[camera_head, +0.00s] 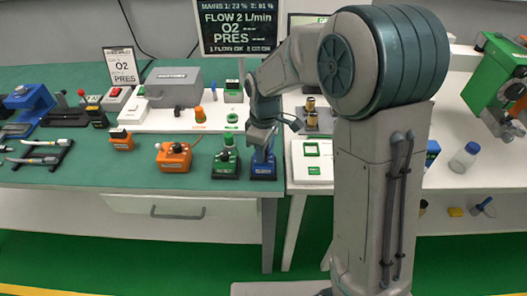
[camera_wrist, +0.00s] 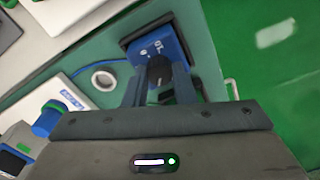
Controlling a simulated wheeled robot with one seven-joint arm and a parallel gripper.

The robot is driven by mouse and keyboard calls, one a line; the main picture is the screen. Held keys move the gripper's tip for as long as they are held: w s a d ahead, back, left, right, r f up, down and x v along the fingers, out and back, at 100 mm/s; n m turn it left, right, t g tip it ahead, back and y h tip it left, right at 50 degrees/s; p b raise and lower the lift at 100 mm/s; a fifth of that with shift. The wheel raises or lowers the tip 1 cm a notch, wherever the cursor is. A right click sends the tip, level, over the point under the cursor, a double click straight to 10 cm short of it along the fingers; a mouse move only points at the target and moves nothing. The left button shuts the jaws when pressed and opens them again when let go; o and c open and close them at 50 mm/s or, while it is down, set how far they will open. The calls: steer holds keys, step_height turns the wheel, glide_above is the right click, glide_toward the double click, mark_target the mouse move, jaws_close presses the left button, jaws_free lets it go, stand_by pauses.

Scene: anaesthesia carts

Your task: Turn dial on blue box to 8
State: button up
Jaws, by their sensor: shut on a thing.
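The blue box (camera_head: 263,171) stands near the front edge of the green-topped table, right of a green box. It also shows in the wrist view (camera_wrist: 157,42), with white markings on its face. Its dark dial (camera_wrist: 159,70) sits between the fingers of my gripper (camera_wrist: 160,84). My gripper also shows in the head view (camera_head: 263,146), pointing down onto the blue box. It is shut on the dial. The number the dial points to cannot be read.
A green box with a knob (camera_head: 226,163) stands close on the left, and an orange box (camera_head: 174,158) further left. A white device (camera_head: 312,160) is on the right. A screen (camera_head: 238,26) reading FLOW 2 L/min stands behind. The table's front edge is close to the blue box.

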steer(key=m+b, duration=0.1)
steer(key=m, duration=0.5)
steer(key=shift+m, duration=0.3)
steer(key=m+b, duration=0.1)
steer(key=m, duration=0.5)
jaws_close()
steer(key=m, duration=0.6)
steer(key=shift+s+d+m+t, duration=0.1)
steer(key=shift+m+t, duration=0.2)
steer(key=m, duration=0.5)
steer(key=shift+m, duration=0.3)
steer(key=o, duration=1)
jaws_free()
